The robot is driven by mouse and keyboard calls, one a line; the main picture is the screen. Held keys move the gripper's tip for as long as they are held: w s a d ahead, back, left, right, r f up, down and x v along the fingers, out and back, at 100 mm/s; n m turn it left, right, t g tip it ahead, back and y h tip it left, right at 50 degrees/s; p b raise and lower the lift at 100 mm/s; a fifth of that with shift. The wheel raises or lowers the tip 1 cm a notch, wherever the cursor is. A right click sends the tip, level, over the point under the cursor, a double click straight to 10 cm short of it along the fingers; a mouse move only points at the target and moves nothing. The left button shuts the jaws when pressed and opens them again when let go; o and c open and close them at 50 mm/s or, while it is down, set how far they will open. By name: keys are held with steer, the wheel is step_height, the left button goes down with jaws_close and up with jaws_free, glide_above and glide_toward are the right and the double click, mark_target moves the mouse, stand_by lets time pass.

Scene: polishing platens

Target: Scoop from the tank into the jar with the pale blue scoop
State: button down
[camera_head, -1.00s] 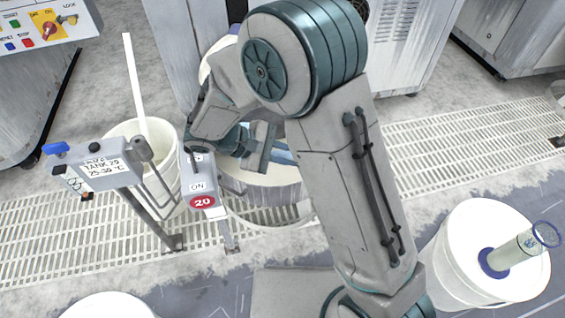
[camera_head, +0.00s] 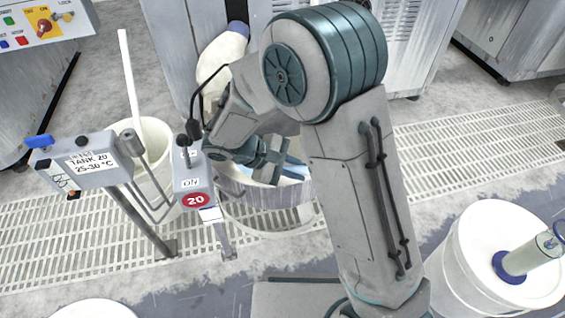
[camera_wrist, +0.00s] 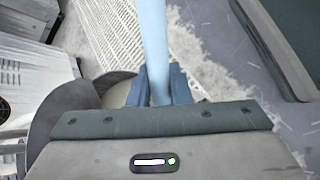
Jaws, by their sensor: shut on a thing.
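My gripper (camera_head: 278,166) is shut on the pale blue scoop. In the wrist view, the scoop's handle (camera_wrist: 153,45) runs up between the dark blue fingers (camera_wrist: 160,84). The scoop's bowl cannot be made out. In the head view, my gripper is over the round grey tank (camera_head: 235,190), and my arm hides much of the tank. A pale blue patch shows by the fingers; I cannot tell whether it is scoop or liquid. A clear cylinder (camera_head: 530,252) with a blue foot, the only jar-like vessel I see, stands on a white bucket lid at the right.
The white lidded bucket (camera_head: 462,255) is at the right. Grating (camera_head: 480,140) lies between.

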steer(key=shift+w+d+f, duration=0.1)
steer(key=shift+d, duration=0.05)
steer(key=shift+w+d+f+g+y, duration=0.25)
steer(key=shift+d+f+g+y, duration=0.05)
steer(key=shift+d+f+y, duration=0.45)
stand_by(0.4)
steer(key=shift+w+d+f+n+g+y+p, duration=0.1)
steer(key=shift+w+d+f+g+y+p, duration=0.05)
steer(key=shift+d+y+p, duration=0.3)
steer(key=shift+w+d+f+n+g+y+p, duration=0.1)
steer(key=shift+w+d+f+g+y+p, duration=0.1)
steer(key=shift+d+y+p, duration=0.3)
steer(key=shift+w+d+f+n+g+y+p, duration=0.15)
steer(key=shift+d+y+p, duration=0.1)
steer(key=shift+y, duration=0.35)
stand_by(1.1)
steer(key=shift+w+d+f+g+y+p, duration=0.2)
steer(key=shift+d+f+g+y+p, duration=0.15)
steer(key=shift+d+y+p, duration=0.45)
stand_by(0.7)
steer(key=shift+w+d+f+g+y+p, duration=0.2)
steer(key=shift+d+y+p, duration=0.25)
steer(key=shift+p, duration=0.55)
steer(key=shift+w+d+f+g+y+p, duration=0.1)
steer(key=shift+w+d+f+y+p, duration=0.3)
steer(key=shift+p, duration=0.55)
steer(key=shift+d+f+n+g+y+p, duration=0.35)
steer(key=shift+y+p, duration=0.4)
steer(key=shift+p, duration=0.6)
